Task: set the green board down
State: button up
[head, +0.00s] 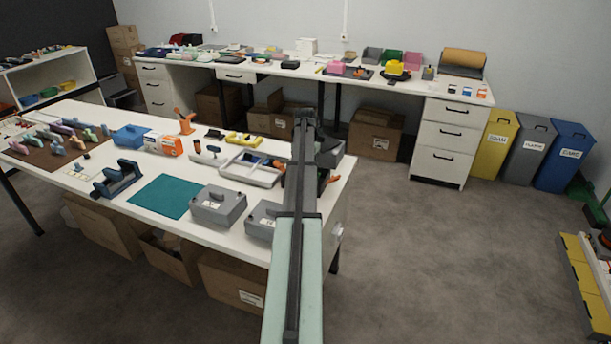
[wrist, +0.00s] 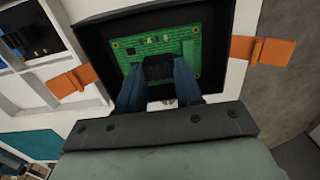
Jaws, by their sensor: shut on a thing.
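The green board (wrist: 128,52) shows in the wrist view, with small chips and a pale strip at its right. My gripper (wrist: 160,76) has its blue fingers closed on a black part at the near edge of the board. The board is over or inside a black square frame (wrist: 98,50) with an orange clip (wrist: 72,80) on the left and another orange clip (wrist: 262,51) on the right. I cannot tell whether the board touches the frame's floor. In the head view my arm hides the board and most of the frame.
A white tray with compartments (head: 250,170) stands left of my arm on the white table (head: 160,225). Grey cases (head: 218,205) and a teal mat (head: 165,196) lie nearer the front edge. The table's right edge is close to my arm, with open floor beyond.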

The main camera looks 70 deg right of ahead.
jog(key=shift+f, duration=1.55)
jog(key=shift+f, duration=0.15)
jog(key=o, duration=1.1)
notch_tip(320, 180, up, 12)
jog(key=shift+r, duration=0.15)
